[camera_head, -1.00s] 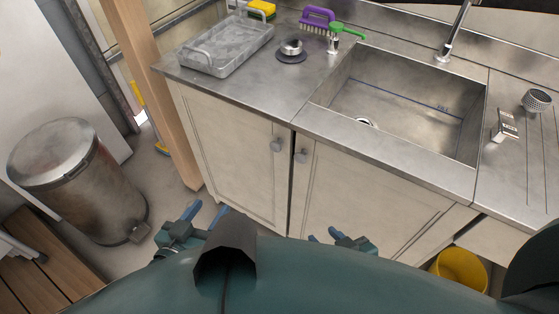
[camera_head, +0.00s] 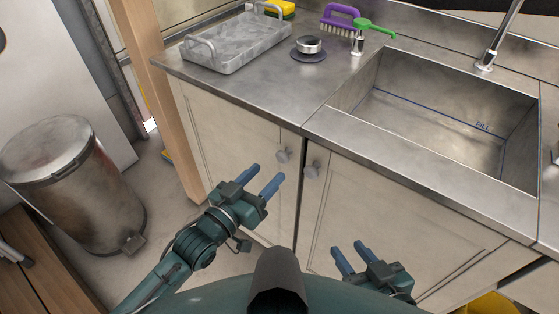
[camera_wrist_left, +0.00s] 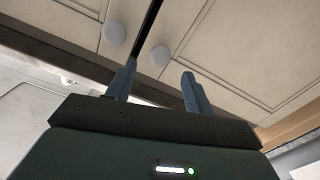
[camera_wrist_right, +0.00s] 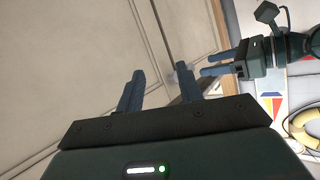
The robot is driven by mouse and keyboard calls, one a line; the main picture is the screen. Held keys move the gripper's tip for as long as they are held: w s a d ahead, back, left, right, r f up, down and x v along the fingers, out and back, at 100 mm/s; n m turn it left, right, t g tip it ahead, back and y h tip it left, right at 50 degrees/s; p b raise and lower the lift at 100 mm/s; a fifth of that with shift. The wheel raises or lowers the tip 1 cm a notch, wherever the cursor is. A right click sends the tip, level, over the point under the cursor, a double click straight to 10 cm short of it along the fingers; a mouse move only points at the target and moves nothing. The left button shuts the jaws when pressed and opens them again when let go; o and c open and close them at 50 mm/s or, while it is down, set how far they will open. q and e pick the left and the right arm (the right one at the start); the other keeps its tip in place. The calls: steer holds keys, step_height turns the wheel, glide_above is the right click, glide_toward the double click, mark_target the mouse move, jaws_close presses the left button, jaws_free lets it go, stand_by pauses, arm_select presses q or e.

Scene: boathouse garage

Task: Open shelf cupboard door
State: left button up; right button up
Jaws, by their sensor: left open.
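The cupboard under the sink has two cream doors, a left door (camera_head: 230,140) and a right door (camera_head: 375,215), both looking closed with a dark gap between them. The left door's round grey knob (camera_head: 283,156) and the right door's knob (camera_head: 311,170) sit near the top of that gap. My left gripper (camera_head: 265,176) is open and empty, its fingertips just short of the left knob. Two knobs show beyond its fingers in the left wrist view (camera_wrist_left: 159,56). My right gripper (camera_head: 348,248) is open and empty, lower, in front of the right door.
A steel counter (camera_head: 270,95) with a sink (camera_head: 440,120) overhangs the doors. A metal bin (camera_head: 75,185) and wooden post (camera_head: 155,95) stand left. A yellow bucket (camera_head: 490,306) is low at the right.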

mark_target(280, 160)
arm_select(q)
steer(key=x, duration=0.6)
steer(key=shift+d, duration=0.1)
steer(key=shift+c, duration=0.2)
jaws_close()
